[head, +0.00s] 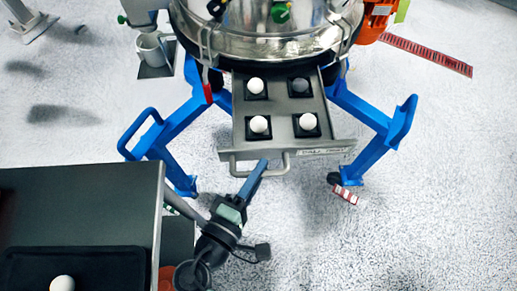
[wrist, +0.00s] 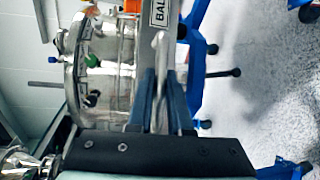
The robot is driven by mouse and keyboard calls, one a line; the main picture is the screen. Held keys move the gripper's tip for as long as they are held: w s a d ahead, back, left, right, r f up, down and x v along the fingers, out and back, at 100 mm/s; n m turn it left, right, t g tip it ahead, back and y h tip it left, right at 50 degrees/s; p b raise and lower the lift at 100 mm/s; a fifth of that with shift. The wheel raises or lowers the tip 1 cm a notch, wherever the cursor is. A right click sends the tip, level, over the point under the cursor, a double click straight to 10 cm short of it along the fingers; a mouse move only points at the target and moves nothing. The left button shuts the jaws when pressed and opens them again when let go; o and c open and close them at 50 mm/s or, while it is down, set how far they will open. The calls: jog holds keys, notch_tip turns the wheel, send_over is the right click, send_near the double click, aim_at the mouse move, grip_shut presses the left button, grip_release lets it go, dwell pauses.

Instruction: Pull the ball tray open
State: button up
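The ball tray (head: 281,104) juts out from under the round steel sifter, open toward me, with its sockets in view. It holds three white balls and one dark grey ball (head: 300,85). A bar handle (head: 284,167) is on its front, beside a "BALL TRAY" label. My gripper (head: 262,164) is at the left part of this handle. In the wrist view, the blue fingers of my gripper (wrist: 160,75) stand close on both sides of the grey handle bar (wrist: 160,45) and look shut on it. The exact contact is partly hidden.
Blue sifter legs (head: 375,125) stand on both sides of the tray. A dark table (head: 85,205) at the lower left bears a black tray (head: 25,270) with a white ball (head: 62,284). A white mug (head: 151,48) is at the upper left. Open floor lies at the right.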

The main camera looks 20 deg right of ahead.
jog(key=o, duration=0.4)
jog(key=shift+a, duration=0.1)
jog(key=v, duration=1.3)
